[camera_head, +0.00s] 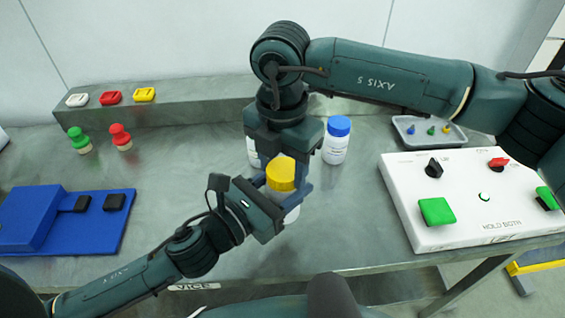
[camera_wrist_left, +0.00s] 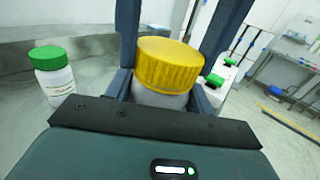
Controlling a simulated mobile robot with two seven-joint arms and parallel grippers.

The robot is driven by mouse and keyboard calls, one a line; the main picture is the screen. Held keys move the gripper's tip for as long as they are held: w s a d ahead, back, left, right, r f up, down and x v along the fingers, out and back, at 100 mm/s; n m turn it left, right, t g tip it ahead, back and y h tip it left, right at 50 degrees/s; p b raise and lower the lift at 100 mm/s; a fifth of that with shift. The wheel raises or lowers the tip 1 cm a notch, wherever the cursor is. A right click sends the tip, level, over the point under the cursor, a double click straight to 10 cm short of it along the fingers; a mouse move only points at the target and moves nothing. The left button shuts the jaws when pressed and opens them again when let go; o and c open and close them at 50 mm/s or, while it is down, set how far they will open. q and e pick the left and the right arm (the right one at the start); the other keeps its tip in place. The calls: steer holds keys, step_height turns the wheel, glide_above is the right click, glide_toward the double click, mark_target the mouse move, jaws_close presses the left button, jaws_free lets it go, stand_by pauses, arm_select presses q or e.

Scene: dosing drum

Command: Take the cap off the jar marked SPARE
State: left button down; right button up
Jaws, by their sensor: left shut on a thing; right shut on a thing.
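A white jar (camera_head: 292,214) with a yellow cap (camera_head: 281,174) stands upright near the middle of the bench. My left gripper (camera_head: 277,194) comes from the lower left and is shut on the jar's body below the cap. My right gripper (camera_head: 285,172) comes down from above, its fingers shut on either side of the yellow cap. In the left wrist view the yellow cap (camera_wrist_left: 170,65) sits on the jar between the fingers. The held jar's label is hidden, so I cannot read whether it says SPARE.
A blue-capped jar (camera_head: 336,142) stands behind right; another jar (camera_head: 252,152) is partly hidden behind my right gripper. The left wrist view shows a green-capped jar (camera_wrist_left: 52,76). A white control box (camera_head: 470,215) is right, a grey tray (camera_head: 407,138) behind it, a blue fixture (camera_head: 45,215) left.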

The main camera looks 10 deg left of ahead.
arm_select(q)
steer(key=shift+s+d, duration=0.2)
steer(key=shift+d, duration=0.05)
arm_select(e)
steer(key=n, duration=0.4)
steer(key=shift+a+r, duration=0.1)
steer(key=n, duration=0.4)
steer(key=shift+s, duration=0.1)
steer(key=n, duration=0.6)
steer(key=shift+n, duration=0.3)
steer(key=n, duration=1.2)
steer(key=shift+d+r+n, duration=0.1)
steer(key=shift+d+n, duration=0.1)
steer(key=shift+n, duration=0.2)
steer(key=n, duration=0.6)
steer(key=shift+w, duration=0.3)
steer(key=n, duration=0.6)
steer(key=shift+w+n, duration=0.1)
steer(key=shift+n, duration=0.2)
steer(key=n, duration=0.6)
steer(key=shift+a, duration=0.15)
steer(key=n, duration=0.7)
steer(key=shift+w, duration=0.1)
